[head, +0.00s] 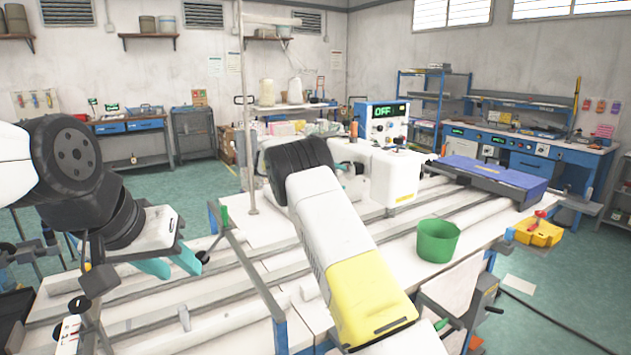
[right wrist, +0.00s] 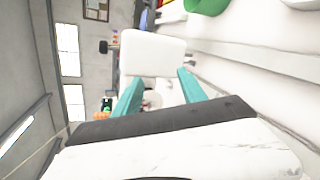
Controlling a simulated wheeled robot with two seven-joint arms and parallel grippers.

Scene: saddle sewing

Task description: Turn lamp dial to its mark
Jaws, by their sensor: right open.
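A blue-and-white control box (head: 384,120) with a green "OFF" display stands behind the white sewing machine (head: 392,178). Small knobs show on its front, but I cannot tell which is the lamp dial or where its mark is. In the right wrist view my right gripper (right wrist: 160,92) is open, its teal fingers spread before a white machine housing (right wrist: 152,54). A small pale round part (right wrist: 152,100) shows between the fingers. In the head view my right arm mostly hides that gripper. My left gripper (head: 170,263) is open and empty at the left, away from the machine.
A green bucket (head: 438,241) stands on the white bench right of my right arm. A blue case (head: 490,174) lies behind it, and a yellow bin (head: 538,232) sits at the right edge. Long rails (head: 250,262) run across the bench.

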